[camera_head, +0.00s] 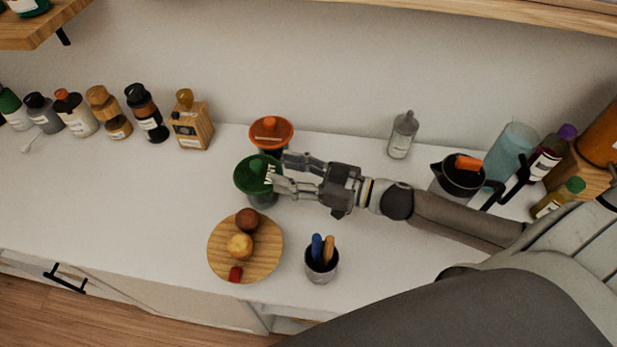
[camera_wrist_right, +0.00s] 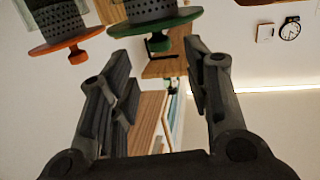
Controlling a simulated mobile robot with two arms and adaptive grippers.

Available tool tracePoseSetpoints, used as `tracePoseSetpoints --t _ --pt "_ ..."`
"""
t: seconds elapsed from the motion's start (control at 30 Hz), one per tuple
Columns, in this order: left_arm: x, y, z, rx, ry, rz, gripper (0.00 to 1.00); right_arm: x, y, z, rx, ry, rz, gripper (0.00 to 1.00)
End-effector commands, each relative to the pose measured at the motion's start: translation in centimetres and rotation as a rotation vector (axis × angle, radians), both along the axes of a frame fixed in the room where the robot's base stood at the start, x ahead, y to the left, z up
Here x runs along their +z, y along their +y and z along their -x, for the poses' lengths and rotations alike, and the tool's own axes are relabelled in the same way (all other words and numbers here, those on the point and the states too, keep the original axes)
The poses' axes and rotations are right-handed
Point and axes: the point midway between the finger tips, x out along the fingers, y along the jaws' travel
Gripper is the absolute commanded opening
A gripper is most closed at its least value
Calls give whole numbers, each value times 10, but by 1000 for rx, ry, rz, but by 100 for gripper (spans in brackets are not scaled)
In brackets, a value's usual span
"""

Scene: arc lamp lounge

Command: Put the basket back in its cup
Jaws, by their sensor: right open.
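A green-rimmed basket (camera_head: 244,176) with a knob and pale lettering sits over a grey body near the middle of the counter. In the right wrist view its green rim (camera_wrist_right: 181,21) and dark perforated side (camera_wrist_right: 150,8) show. An orange-rimmed basket (camera_head: 284,133) stands just behind it over a dark body; its perforated side (camera_wrist_right: 60,18) also shows in the wrist view. My right gripper (camera_head: 279,167) is open and empty at the right of the green basket, one finger overlapping its edge in the head view. In the wrist view the green knob appears between the fingertips. Whether they touch is unclear.
A round wooden board (camera_head: 262,262) with fruit lies in front, beside a grey pot (camera_head: 321,267) holding blue and orange handles. Several bottles line the back left. A dark jug (camera_head: 445,180) stands right, beyond my arm. The counter's left front is clear.

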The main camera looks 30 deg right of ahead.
Motion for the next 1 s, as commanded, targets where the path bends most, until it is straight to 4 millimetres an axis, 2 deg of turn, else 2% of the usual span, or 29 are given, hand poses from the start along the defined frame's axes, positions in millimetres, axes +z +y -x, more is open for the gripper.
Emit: tracePoseSetpoints --t 0.1,0.4,1.0 --pt "-4 0 0 0 0 0 36 -1 -11 12 1 2 2 45" --pt "-6 0 0 0 -1 0 36 2 -27 28 1 1 1 45" --pt "-6 0 0 1 -1 0 36 3 -29 30 1 -1 1 45"
